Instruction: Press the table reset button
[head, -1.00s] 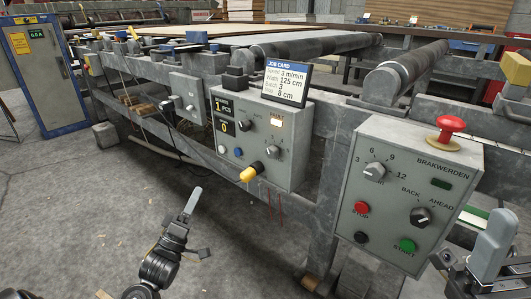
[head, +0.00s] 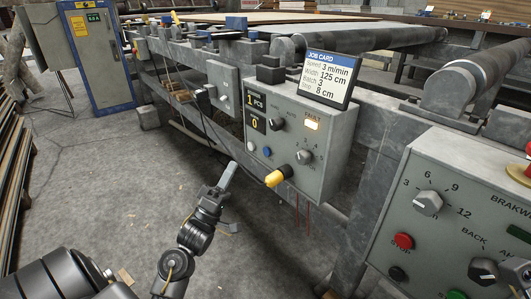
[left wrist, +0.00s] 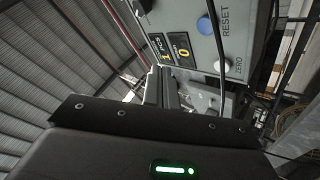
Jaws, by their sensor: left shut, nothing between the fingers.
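The table control box (head: 295,150) hangs on the machine frame. A blue button (head: 267,152) and a white button (head: 250,146) sit on its lower front. In the left wrist view the blue button (left wrist: 204,25) is labelled RESET, and the white button (left wrist: 223,66) below it is labelled ZERO. My left gripper (head: 228,172) is shut and empty. In the head view it appears below and left of the blue button, with a visible gap.
A yellow-tipped knob (head: 276,178) sticks out low on the box. A job card (head: 326,77) stands on top. A second control panel (head: 450,215) with red and green buttons is at right. Open floor (head: 130,190) lies to the left.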

